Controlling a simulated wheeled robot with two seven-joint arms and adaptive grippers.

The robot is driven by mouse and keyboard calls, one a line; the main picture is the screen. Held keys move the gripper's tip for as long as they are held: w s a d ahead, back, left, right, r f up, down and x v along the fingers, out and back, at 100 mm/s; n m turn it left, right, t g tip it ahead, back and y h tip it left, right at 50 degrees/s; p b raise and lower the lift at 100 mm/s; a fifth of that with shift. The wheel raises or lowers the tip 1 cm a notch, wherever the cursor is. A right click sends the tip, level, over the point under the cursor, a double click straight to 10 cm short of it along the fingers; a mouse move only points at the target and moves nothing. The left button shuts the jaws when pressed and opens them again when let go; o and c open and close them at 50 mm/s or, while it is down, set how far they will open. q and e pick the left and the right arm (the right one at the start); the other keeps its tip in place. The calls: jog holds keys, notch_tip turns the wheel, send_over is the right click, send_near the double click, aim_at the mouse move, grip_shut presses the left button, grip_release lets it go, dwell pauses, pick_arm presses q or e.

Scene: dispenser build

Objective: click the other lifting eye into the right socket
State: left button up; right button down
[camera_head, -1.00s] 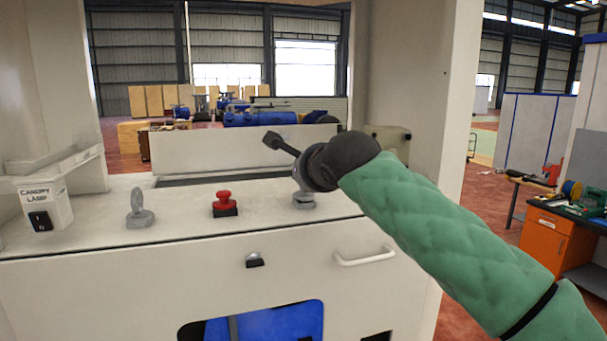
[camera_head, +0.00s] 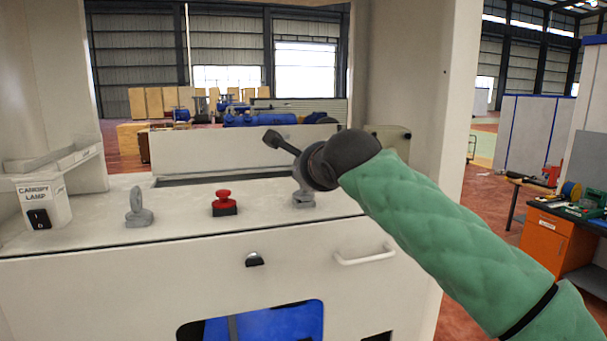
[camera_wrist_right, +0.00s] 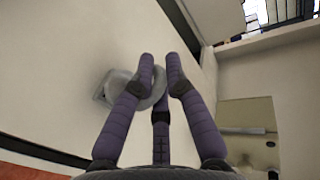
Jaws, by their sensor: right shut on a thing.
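A grey lifting eye (camera_head: 139,209) stands upright on the left part of the white panel top. The other grey lifting eye (camera_head: 304,201) is at the right part of the top, below my right gripper (camera_head: 303,180). In the right wrist view my right gripper (camera_wrist_right: 161,72) is shut on this eye (camera_wrist_right: 113,87), its fingers around the ring. The eye's base is at the panel surface, but I cannot tell whether it is fully seated. The right socket is hidden under it. My left gripper is not in view.
A red button (camera_head: 224,203) stands on the top between the two eyes. A canopy lamp switch box (camera_head: 43,203) is at the left. A white handle (camera_head: 365,256) is on the front face, and a white post (camera_head: 418,90) rises at the right.

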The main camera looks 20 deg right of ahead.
jog(key=shift+b, duration=0.5)
dwell(1.4)
jog(key=shift+f+b, duration=0.3)
jog(key=shift+b, duration=0.05)
dwell(0.6)
dwell(0.3)
jog(key=c, duration=0.7)
grip_release()
jog(key=shift+s, duration=0.1)
jog(key=shift+b+v, duration=0.8)
jog(key=shift+v, duration=2.15)
